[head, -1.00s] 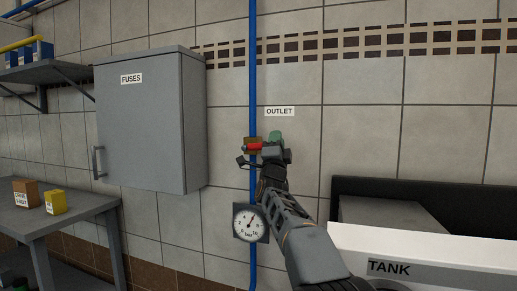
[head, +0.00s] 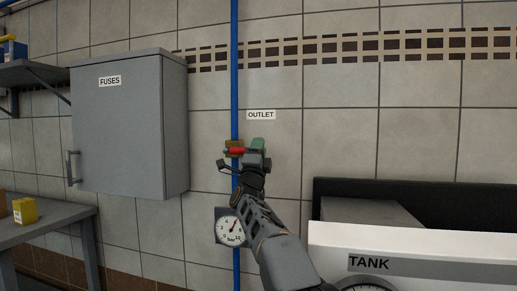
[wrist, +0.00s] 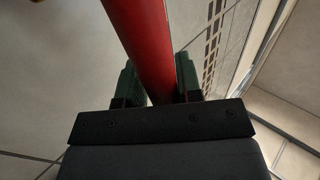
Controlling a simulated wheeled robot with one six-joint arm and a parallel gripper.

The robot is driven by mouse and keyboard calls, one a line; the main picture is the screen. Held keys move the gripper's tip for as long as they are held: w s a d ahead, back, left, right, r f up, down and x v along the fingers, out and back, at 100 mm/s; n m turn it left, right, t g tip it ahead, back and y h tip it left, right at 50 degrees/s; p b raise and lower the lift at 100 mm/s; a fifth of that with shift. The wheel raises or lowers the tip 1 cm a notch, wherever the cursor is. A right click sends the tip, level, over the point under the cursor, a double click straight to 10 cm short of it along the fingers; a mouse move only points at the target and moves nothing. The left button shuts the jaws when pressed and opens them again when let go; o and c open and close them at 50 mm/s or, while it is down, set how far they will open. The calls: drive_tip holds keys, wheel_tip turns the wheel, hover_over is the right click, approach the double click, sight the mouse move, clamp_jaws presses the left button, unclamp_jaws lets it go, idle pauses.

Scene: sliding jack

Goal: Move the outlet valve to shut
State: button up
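The outlet valve (head: 234,147) has a brass-coloured body on the blue vertical pipe, just below and left of the OUTLET label. Its red handle (head: 238,152) lies roughly level, across the pipe, with its right part hidden by my gripper. My gripper (head: 258,146) is at the right of the valve, its green fingers by the handle.
A round pressure gauge (head: 231,229) sits on the blue pipe (head: 235,70) below the valve, close to my arm. A grey FUSES cabinet (head: 120,130) hangs at left. A white TANK unit (head: 400,240) stands at lower right. Bare tiled wall lies right of the valve.

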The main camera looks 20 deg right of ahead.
drive_tip(key=b+v, duration=0.2)
drive_tip(key=v, duration=1.1)
drive_tip(key=shift+s+a+f+b, duration=0.2)
drive_tip(key=shift+f+b, duration=0.1)
drive_tip(key=s+a+n+g+y+p, duration=0.2)
drive_tip(key=a+n+g+y+p, duration=0.35)
drive_tip(key=n+y+p, duration=1.1)
drive_tip(key=s+a+f+n+g+p, duration=0.1)
drive_tip(key=s+f+n+g+p, duration=0.1)
drive_tip(key=s, duration=0.5)
drive_tip(key=s+a+f+n+g+p, duration=0.1)
drive_tip(key=s+f+n+g+p, duration=0.1)
drive_tip(key=s+n+g+p, duration=0.2)
drive_tip(key=s+a+f+n+g+p, duration=0.1)
drive_tip(key=s+n+g+p, duration=0.3)
drive_tip(key=s, duration=0.8)
drive_tip(key=shift+f+g+y+p, duration=0.25)
drive_tip(key=shift+f+g+p, duration=0.65)
drive_tip(key=shift+p, duration=0.7)
